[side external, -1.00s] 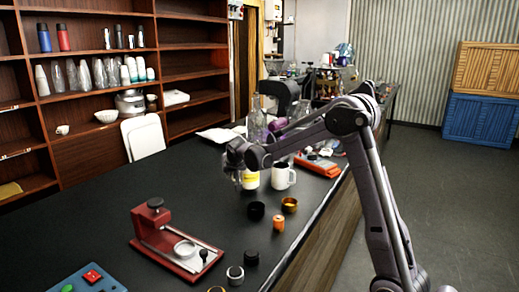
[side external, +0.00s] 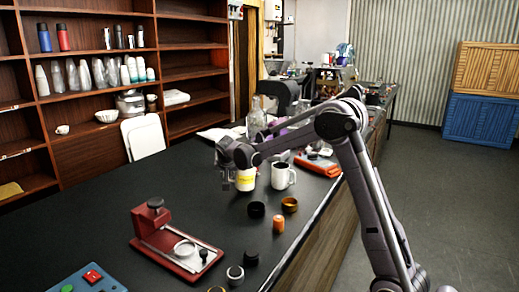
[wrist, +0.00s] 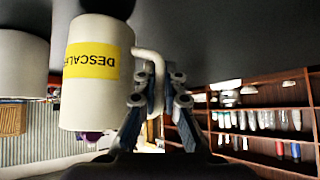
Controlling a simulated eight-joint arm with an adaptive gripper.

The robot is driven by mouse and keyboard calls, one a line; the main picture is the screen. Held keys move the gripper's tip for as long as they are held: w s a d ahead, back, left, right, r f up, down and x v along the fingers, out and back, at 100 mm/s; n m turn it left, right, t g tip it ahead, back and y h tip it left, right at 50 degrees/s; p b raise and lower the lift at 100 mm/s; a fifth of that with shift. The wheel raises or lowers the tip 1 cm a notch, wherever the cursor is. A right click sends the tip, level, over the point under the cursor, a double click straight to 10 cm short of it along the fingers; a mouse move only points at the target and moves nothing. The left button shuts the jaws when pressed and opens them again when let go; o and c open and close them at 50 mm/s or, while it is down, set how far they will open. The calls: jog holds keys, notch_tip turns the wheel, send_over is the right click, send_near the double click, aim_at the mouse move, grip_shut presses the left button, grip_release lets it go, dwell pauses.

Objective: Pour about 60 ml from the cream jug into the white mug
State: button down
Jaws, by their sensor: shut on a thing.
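The cream jug (side external: 246,181), an off-white cylinder with a yellow label, is at mid counter in the side view. In the wrist view the jug (wrist: 95,105) shows large, with "DESCAL" legible on its label and its handle to the right. My gripper (wrist: 157,90) is shut on that handle, a finger on each side; in the side view my gripper (side external: 226,172) is left of the jug. I cannot tell whether the jug's base touches the counter. The white mug (side external: 283,177) stands upright just right of the jug. A white cylinder, probably that mug (wrist: 22,75), is cut off at the wrist view's left edge. Contents are hidden.
A black cup (side external: 256,210), a gold cup (side external: 289,204) and an orange cylinder (side external: 278,224) stand in front. A red press-like device (side external: 165,245) is at front left. An orange-red device (side external: 316,162) lies behind the mug. The counter (side external: 110,200) left of the jug is clear.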

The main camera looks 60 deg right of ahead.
jog(key=r, duration=0.1)
jog(key=s+d+r+t+y, duration=0.1)
jog(key=m, duration=0.1)
jog(key=shift+s+d+r+y, duration=0.25)
jog(key=shift+d+r+y, duration=0.05)
jog(key=shift+r, duration=0.1)
jog(key=s+d+r+m+t+y, duration=0.3)
jog(key=r+t, duration=0.1)
jog(key=r, duration=0.2)
jog(key=shift+s+d+r+t, duration=0.25)
jog(key=shift+s+d+t, duration=0.05)
jog(key=shift+d, duration=0.1)
jog(key=shift+r, duration=0.2)
jog(key=shift+s+d+r+m+t+y+p, duration=0.35)
jog(key=shift+d+r+m+t+p, duration=0.05)
jog(key=shift+r+t+p, duration=0.15)
jog(key=shift+s+d+r+m+t+y+p, duration=0.35)
jog(key=shift+r+m+t+p, duration=0.05)
jog(key=shift+r+t+p, duration=0.15)
dwell(2.3)
notch_tip(320, 180, down, 5)
jog(key=w+a+n+g+h, duration=0.2)
jog(key=g, duration=0.2)
jog(key=shift+w+a+f+n+b, duration=0.15)
jog(key=shift+w+a+n+b, duration=0.15)
jog(key=shift+a+n, duration=0.1)
dwell(0.3)
